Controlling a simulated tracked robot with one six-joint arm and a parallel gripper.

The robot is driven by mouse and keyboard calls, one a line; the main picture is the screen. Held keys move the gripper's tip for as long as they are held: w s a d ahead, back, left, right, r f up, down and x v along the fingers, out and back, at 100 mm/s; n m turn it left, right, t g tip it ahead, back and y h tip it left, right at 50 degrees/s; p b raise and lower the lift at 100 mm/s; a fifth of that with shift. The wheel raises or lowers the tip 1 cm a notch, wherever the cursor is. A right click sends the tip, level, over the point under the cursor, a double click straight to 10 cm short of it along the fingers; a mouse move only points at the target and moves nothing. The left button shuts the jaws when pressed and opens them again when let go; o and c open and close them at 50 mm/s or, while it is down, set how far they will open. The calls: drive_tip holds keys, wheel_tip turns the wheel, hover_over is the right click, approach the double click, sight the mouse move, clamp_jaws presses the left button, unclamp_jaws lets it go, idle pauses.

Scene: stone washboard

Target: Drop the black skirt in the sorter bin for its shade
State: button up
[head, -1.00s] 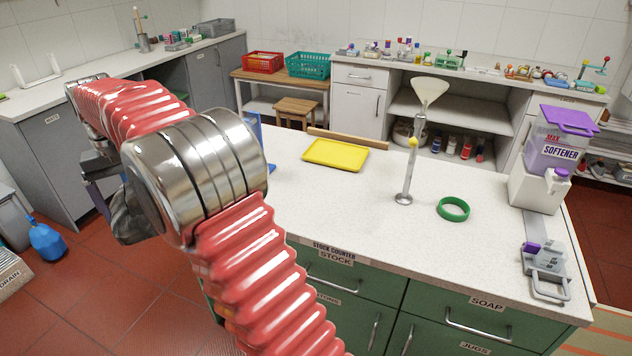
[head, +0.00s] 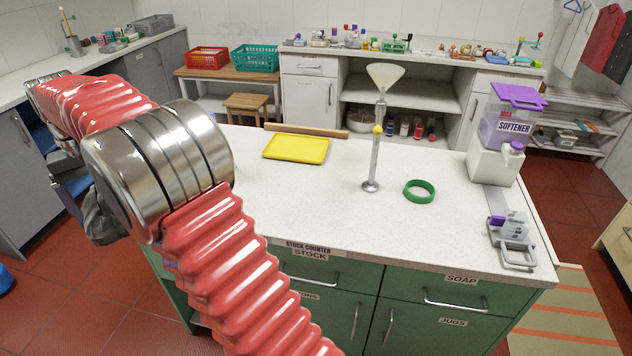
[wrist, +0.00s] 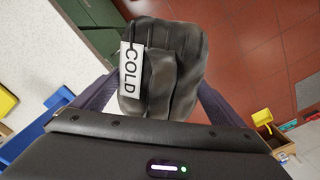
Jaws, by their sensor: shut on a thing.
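The black skirt (wrist: 178,62) is a bunched dark cloth in the wrist view, with a white tag reading COLD (wrist: 130,82) on its left side. My gripper (wrist: 160,85) is shut on it, with a finger on each side. In the head view the skirt (head: 102,226) hangs as a dark bundle below my gripper (head: 78,195) at the left, clear of the counter and over the floor. My arm hides part of the gripper there. I cannot make out a sorter bin marked for a shade in either view.
The stock counter (head: 300,215) carries a yellow tray (head: 297,149), a funnel stand (head: 374,160), a green ring (head: 419,191) and a softener dispenser (head: 500,140). Red (head: 207,58) and teal (head: 255,58) baskets stand on a bench behind. Red tiled floor (head: 90,305) is open at the lower left.

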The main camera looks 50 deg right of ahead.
drive_tip(key=s+d+f+m, duration=0.15)
drive_tip(key=s+d, duration=0.35)
drive_tip(key=d, duration=0.7)
drive_tip(key=s+d+m, duration=0.3)
drive_tip(key=s+d, duration=0.2)
drive_tip(key=d, duration=0.7)
drive_tip(key=s+d+f+m, duration=0.15)
drive_tip(key=s+d, duration=0.25)
drive_tip(key=d, duration=0.8)
drive_tip(key=s+d+m, duration=0.3)
drive_tip(key=s+d, duration=0.7)
drive_tip(key=s, duration=0.1)
drive_tip(key=shift+s+d+f+m, duration=0.25)
drive_tip(key=shift+m, duration=0.05)
drive_tip(key=shift+f, duration=0.1)
drive_tip(key=shift+f, duration=3.05)
drive_tip(key=shift+f, duration=0.1)
drive_tip(key=shift+f, duration=1.75)
